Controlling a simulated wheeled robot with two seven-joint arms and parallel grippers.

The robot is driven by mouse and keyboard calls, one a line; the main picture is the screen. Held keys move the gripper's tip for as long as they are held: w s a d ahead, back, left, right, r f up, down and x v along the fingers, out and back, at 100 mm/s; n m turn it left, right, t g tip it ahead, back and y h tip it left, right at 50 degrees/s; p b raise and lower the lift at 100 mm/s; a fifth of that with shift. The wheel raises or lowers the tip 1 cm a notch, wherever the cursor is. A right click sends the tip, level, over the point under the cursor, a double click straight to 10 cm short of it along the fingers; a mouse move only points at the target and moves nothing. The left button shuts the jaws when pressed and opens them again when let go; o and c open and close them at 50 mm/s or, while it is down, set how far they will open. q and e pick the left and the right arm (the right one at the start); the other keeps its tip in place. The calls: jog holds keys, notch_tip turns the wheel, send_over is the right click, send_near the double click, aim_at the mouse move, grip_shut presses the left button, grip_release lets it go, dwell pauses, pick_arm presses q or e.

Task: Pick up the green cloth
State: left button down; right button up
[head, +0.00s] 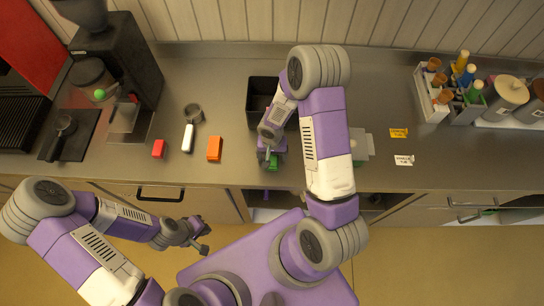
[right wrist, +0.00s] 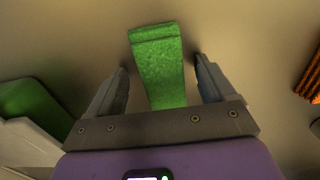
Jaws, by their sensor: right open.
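The green cloth (head: 273,163) lies folded on the steel counter near its front edge, mostly hidden by my right gripper in the head view. In the right wrist view the cloth (right wrist: 160,65) is a green strip between the two fingers, with a gap on each side. My right gripper (head: 271,157) is open, over the cloth and pointing down. My left gripper (head: 204,237) is in front of the counter, away from the cloth; its fingers look apart and empty.
A pale container (head: 361,144) is to the right, partly behind my right arm.

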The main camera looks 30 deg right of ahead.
aim_at(272, 156)
jog(key=c, duration=1.1)
notch_tip(272, 156, up, 10)
